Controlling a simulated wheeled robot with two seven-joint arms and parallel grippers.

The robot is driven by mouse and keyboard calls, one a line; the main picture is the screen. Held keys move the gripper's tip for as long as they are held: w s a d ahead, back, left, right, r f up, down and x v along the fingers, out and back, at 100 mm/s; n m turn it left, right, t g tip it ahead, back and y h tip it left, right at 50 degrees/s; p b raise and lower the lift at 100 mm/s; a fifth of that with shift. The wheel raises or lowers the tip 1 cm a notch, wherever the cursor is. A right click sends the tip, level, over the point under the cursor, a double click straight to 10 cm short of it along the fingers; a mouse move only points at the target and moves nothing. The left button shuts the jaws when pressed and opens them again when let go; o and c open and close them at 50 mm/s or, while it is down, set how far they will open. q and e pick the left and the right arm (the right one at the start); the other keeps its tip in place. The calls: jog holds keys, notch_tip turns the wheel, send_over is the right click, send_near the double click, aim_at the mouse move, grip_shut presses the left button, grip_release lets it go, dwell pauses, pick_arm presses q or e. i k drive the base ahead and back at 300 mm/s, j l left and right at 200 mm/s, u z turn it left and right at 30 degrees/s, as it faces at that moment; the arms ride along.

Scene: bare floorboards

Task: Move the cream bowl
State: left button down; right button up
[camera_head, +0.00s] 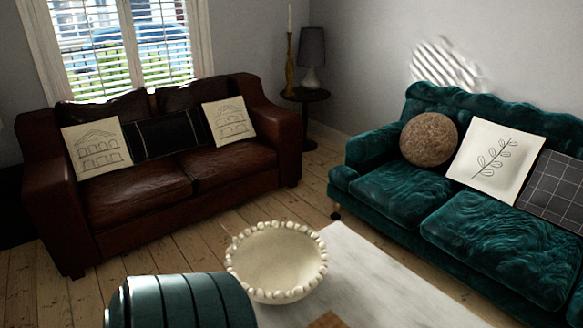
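The cream bowl (276,258) is round and shallow, with a rim of large bead-like knobs. It shows low in the middle of the head view, upright, and its inside looks empty. It overlaps the left edge of a pale flat surface (385,285); what its base rests on is hidden. Neither of my grippers is in view.
A ribbed teal seat (180,300) stands close at the bottom left of the bowl. A brown corner (326,320) shows at the bottom edge. A brown leather sofa (150,185) and a teal sofa (400,195) stand behind. Bare floorboards (265,210) lie between them.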

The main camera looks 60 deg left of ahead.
aim_at(277, 264)
jog(key=k+j, duration=0.1)
jog(key=j, duration=0.3)
jog(key=k+j, duration=0.1)
jog(key=j, duration=0.3)
jog(key=k+j, duration=0.1)
jog(key=j, duration=0.35)
jog(key=k+j, duration=0.1)
jog(key=j, duration=0.3)
jog(key=k+j+z, duration=0.1)
jog(key=j, duration=0.3)
jog(key=k+j, duration=0.1)
jog(key=j, duration=0.3)
jog(key=k+j, duration=0.1)
jog(key=j, duration=0.3)
